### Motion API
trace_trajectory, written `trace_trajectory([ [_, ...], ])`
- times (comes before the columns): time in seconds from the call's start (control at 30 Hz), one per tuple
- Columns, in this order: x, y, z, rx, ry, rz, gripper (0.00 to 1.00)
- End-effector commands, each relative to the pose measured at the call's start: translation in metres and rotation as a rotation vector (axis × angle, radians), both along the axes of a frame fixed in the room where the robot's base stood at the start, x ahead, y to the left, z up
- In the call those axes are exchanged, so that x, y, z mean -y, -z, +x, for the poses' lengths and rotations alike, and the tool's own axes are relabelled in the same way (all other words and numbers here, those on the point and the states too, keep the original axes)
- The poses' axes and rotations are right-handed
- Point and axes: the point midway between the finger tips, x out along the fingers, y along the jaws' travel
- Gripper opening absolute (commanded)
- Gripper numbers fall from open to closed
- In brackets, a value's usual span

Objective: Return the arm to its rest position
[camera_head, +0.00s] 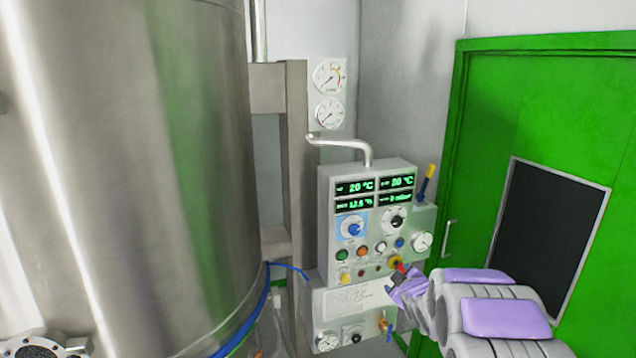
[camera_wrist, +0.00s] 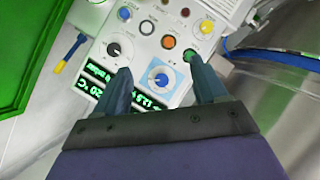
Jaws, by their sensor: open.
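My arm with its purple covers (camera_head: 505,312) reaches in from the lower right of the head view. My gripper (camera_head: 398,277) is in front of the lower right part of the grey control panel (camera_head: 327,222). In the wrist view my gripper (camera_wrist: 158,68) is open, with its two dark fingers apart and nothing between them. Beyond the fingers the panel shows upside down, with a blue knob (camera_wrist: 160,78) and a black knob (camera_wrist: 119,47). I cannot tell whether a fingertip touches the panel.
A large steel vessel (camera_head: 130,170) fills the left. A green door (camera_head: 485,130) with a dark window (camera_head: 550,240) stands at the right. A bent pipe (camera_head: 345,144) rises above the panel, and a blue hose (camera_head: 250,318) runs beside the vessel. Two gauges (camera_head: 329,77) hang behind.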

Motion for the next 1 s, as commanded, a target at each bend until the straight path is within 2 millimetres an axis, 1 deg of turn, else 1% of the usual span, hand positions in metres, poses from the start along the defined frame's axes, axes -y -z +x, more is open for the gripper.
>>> trace_trajectory([
  [0.03, 0.000, 0.001, -0.015, -0.039, 0.036, 0.014, 0.72],
  [0.17, 0.003, 0.011, -0.063, -0.176, 0.147, 0.064, 0.72],
  [0.2, 0.003, 0.013, -0.079, -0.216, 0.182, 0.082, 0.72],
  [0.27, 0.003, 0.018, -0.104, -0.278, 0.231, 0.108, 0.72],
  [0.3, 0.001, 0.022, -0.123, -0.321, 0.265, 0.125, 0.72],
  [0.37, -0.002, 0.029, -0.151, -0.386, 0.314, 0.154, 0.72],
  [0.4, -0.004, 0.031, -0.170, -0.424, 0.343, 0.171, 0.72],
  [0.47, -0.008, 0.037, -0.199, -0.487, 0.390, 0.200, 0.72],
  [0.5, -0.012, 0.041, -0.220, -0.529, 0.420, 0.220, 0.72],
  [0.57, -0.018, 0.048, -0.252, -0.596, 0.463, 0.246, 0.72],
  [0.6, -0.022, 0.053, -0.274, -0.641, 0.494, 0.265, 0.72],
  [0.67, -0.030, 0.059, -0.307, -0.706, 0.534, 0.291, 0.72],
  [0.7, -0.035, 0.063, -0.329, -0.748, 0.559, 0.306, 0.72],
  [0.77, -0.043, 0.070, -0.363, -0.818, 0.598, 0.330, 0.72],
  [0.8, -0.049, 0.075, -0.386, -0.862, 0.623, 0.344, 0.72],
  [0.87, -0.058, 0.081, -0.420, -0.932, 0.657, 0.362, 0.72],
  [0.9, -0.063, 0.084, -0.441, -0.976, 0.679, 0.374, 0.72],
  [1.0, -0.075, 0.092, -0.488, -1.071, 0.721, 0.393, 0.72],
])
